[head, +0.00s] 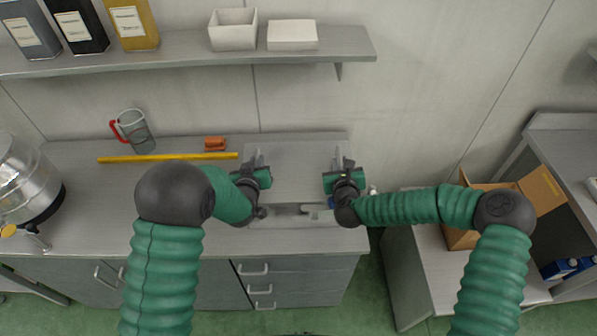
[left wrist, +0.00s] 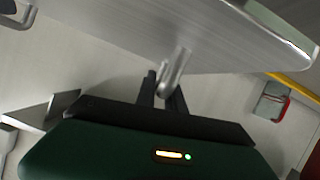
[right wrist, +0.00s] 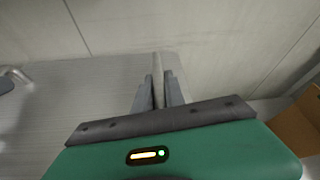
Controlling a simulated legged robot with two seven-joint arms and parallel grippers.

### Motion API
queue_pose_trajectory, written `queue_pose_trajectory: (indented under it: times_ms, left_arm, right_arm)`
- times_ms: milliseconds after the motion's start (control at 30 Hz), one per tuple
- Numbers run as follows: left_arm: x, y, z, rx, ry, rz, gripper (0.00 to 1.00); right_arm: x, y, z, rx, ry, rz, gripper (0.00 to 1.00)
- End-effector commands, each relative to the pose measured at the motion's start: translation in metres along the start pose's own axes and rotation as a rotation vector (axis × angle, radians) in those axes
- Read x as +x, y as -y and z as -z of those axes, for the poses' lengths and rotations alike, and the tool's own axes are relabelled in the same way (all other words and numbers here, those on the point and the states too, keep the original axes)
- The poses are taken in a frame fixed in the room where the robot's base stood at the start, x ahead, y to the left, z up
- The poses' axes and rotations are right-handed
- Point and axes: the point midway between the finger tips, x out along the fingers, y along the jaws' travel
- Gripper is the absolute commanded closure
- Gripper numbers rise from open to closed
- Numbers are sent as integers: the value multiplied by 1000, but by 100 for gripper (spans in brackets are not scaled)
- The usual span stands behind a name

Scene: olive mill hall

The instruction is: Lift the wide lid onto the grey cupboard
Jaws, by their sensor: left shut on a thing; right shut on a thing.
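The wide lid (head: 297,165) is a flat, pale grey metal sheet between my two grippers in the head view. In the left wrist view the lid (left wrist: 150,30) fills the top, with a bar handle (left wrist: 178,66). My left gripper (head: 251,157) is shut on that handle at the lid's left side. My right gripper (head: 343,160) is shut on a thin grey part (right wrist: 158,82) at the lid's right side. The grey cupboard (head: 305,282), with drawers and bar handles, stands below. The gap between lid and worktop is hard to judge.
A shelf (head: 185,53) hangs above. A steel vessel (head: 22,185) stands far left. A cardboard box (head: 458,238) sits on the right-hand unit. Bare worktop (head: 95,200) lies left.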

Motion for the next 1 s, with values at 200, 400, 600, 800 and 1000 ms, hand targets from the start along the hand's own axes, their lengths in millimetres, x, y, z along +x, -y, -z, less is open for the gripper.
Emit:
queue_pose_trajectory:
  times_ms: [200,400,600,800,1000]
  left_arm:
    - [0,1,-1,0,1,1,100]
    - [0,1,-1,-1,2,1,100]
    - [0,1,-1,-1,2,1,100]
    - [-2,-1,6,-1,-1,1,100]
    - [-12,-6,28,0,-3,0,100]
  right_arm:
    - [0,0,0,-3,1,1,100]
    - [0,1,0,-3,1,1,100]
    - [0,1,0,-3,2,2,100]
    - [-2,2,-8,-3,5,2,100]
    - [-12,7,-29,-3,5,2,100]
